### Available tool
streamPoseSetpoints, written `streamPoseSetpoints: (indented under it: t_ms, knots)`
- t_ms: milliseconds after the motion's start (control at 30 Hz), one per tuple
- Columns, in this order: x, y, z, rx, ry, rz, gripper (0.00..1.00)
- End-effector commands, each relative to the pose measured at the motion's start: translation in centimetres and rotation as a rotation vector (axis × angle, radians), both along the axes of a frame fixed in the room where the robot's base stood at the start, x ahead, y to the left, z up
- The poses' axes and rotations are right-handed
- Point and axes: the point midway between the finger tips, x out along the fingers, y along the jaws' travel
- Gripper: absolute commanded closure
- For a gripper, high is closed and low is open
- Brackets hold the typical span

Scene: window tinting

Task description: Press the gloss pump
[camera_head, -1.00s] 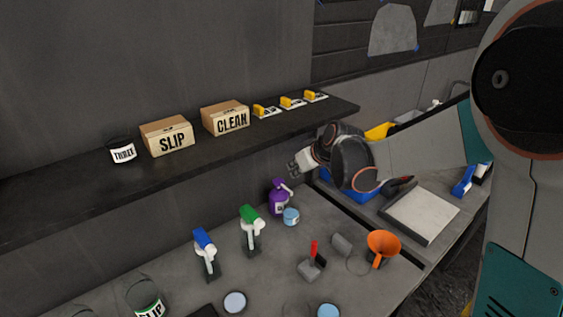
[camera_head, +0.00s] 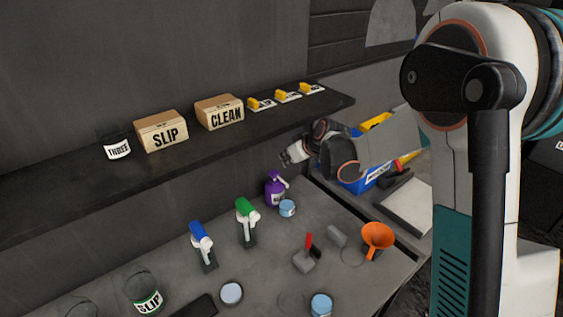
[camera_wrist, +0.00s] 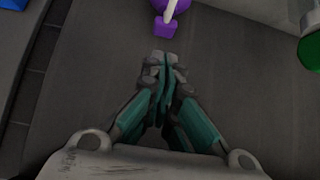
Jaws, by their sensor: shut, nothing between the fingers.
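The purple pump bottle (camera_head: 275,192), which has a purple pump head, stands on the grey counter near the wall, with a small light-blue jar beside it. My gripper (camera_head: 287,160) is above and slightly right of the bottle in the head view, apart from it. In the wrist view my gripper (camera_wrist: 163,62) is shut with its fingers together and nothing between them. The purple pump head (camera_wrist: 164,27) and its pale stem show just beyond the fingertips at the top of that view. Most of the bottle is out of that frame.
A dark shelf (camera_head: 60,190) with boxes overhangs the counter at left. A blue bin is behind my arm.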

Motion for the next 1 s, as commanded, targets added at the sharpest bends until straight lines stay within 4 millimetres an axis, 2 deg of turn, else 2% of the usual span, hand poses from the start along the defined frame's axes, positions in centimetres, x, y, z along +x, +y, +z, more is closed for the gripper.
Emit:
streamPoseSetpoints:
  t_ms: [300,500,700,1000]
  knots:
    - [3.1,2.1,-3.8,0.001,-0.001,0.001,1.00]
    - [4.6,3.2,-5.7,0.001,0.000,0.001,1.00]
    - [5.3,3.6,-6.4,-0.001,0.000,0.001,1.00]
    - [5.3,3.6,-6.4,0.000,0.000,0.000,1.00]
